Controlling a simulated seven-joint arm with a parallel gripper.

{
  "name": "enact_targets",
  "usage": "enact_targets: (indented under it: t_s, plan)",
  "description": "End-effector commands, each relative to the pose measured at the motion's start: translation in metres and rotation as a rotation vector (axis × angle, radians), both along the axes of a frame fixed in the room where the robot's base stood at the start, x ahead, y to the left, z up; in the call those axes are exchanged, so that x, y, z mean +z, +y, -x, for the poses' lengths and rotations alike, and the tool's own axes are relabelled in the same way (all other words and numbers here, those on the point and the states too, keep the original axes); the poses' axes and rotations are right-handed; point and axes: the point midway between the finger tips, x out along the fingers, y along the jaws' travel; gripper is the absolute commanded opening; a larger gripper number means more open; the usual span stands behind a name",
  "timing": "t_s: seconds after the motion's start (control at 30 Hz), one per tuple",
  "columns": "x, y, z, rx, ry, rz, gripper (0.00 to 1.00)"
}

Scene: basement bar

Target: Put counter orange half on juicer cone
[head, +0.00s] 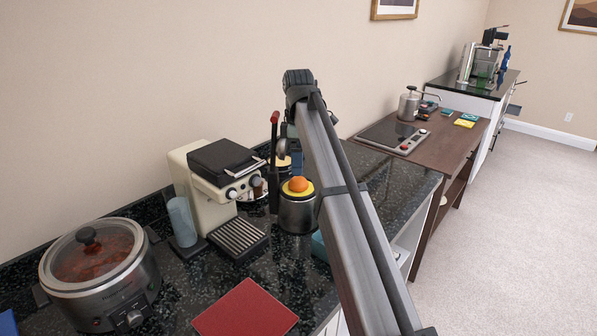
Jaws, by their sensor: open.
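A steel juicer (298,215) stands on the dark speckled counter, with a yellow ring on top. A rounded orange dome (298,184) rises from the middle of that ring; I cannot tell whether it is the bare cone or an orange half. A yellow disc (283,162) shows just behind the juicer, partly covered, and I cannot tell what it is. My gripper (290,155) is open, behind and above the juicer at the end of my arm. My arm link hides much of it, and its fingertips are not clear.
A cream coffee machine (207,185) and a blue cup (182,221) stand left of the juicer. A lidded slow cooker (100,275) is at the front left. A red board (246,312) lies in front. A brown table (455,135) with a cooktop (393,137) adjoins behind.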

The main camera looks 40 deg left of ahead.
Motion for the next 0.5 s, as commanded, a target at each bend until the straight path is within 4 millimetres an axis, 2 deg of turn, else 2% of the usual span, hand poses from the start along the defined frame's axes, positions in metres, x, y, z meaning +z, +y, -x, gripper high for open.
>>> enact_targets:
  t_s: [0.03,0.2,0.33,0.5]
  plan:
    - [0.011,0.001,-0.001,0.000,-0.001,-0.002,0.88]
    - [0.038,0.001,-0.001,0.000,-0.001,-0.001,0.88]
    - [0.051,0.001,0.000,0.000,0.000,0.000,0.88]
    - [0.059,0.000,0.000,0.000,0.000,0.000,0.88]
